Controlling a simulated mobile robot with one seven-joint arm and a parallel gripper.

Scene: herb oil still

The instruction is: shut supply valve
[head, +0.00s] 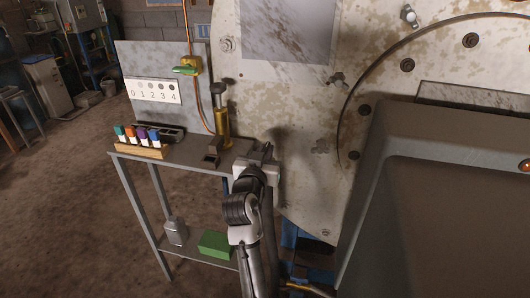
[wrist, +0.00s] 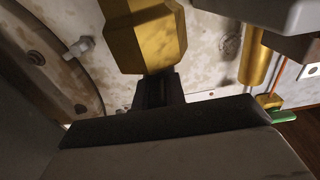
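The supply valve appears to be the small yellow valve (head: 194,62) with a green lever (head: 184,70), on a thin orange tube by the grey panel. The lever lies roughly level, across the upright tube. My gripper (head: 266,150) is lower and to the right of it, well apart, beside the bench's right end. In the wrist view, the yellow valve (wrist: 270,101) and green lever (wrist: 285,117) show small at the right edge. A brass-coloured faceted block (wrist: 145,36) is close before the gripper; I cannot tell whether it is held. The fingertips are not clear.
A brass cylinder (head: 222,124) with a dark top stands on the bench (head: 190,152) between my gripper and the valve. A rack of coloured vials (head: 140,152) is at its left. The large pale vessel wall (head: 300,120) is behind. Floor at left is clear.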

